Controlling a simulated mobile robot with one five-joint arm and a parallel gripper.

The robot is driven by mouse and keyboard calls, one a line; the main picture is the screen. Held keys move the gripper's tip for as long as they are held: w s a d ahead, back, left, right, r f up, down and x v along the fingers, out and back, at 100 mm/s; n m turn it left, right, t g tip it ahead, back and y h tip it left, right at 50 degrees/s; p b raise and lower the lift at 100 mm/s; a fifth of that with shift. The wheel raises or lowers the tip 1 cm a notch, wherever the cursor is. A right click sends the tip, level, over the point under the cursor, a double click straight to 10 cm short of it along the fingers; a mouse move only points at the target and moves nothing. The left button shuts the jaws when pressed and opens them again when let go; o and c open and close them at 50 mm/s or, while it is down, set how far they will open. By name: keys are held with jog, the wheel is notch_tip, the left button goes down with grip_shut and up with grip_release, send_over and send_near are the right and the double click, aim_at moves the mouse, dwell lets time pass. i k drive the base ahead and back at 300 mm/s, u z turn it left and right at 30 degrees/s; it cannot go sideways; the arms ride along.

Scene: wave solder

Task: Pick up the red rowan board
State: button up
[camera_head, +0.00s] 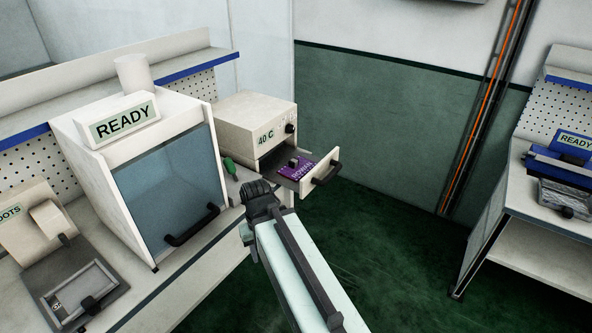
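A purple board (308,165) with white lettering that seems to read ROWAN lies in the pulled-out drawer (322,173) of a beige box marked 40 C. The board looks purple, not red; no red board shows. A small dark knob stands on it. My gripper (258,189) is at the end of my arm, to the left of the drawer and a little lower in the picture, apart from the board. Its dark fingers are small and seen from behind, so whether they are open or shut is unclear.
The 40 C box (254,128) stands on the bench right of a blue-windowed cabinet (165,185) marked READY. A dark fixture (75,286) is at lower left. Another bench (540,230) stands right, with open green floor (390,265) between.

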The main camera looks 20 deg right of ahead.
aim_at(297, 168)
jog(key=u, duration=4.1)
jog(key=k, duration=2.25)
jog(key=z, duration=1.35)
jog(key=i, duration=0.5)
jog(key=z, duration=0.05)
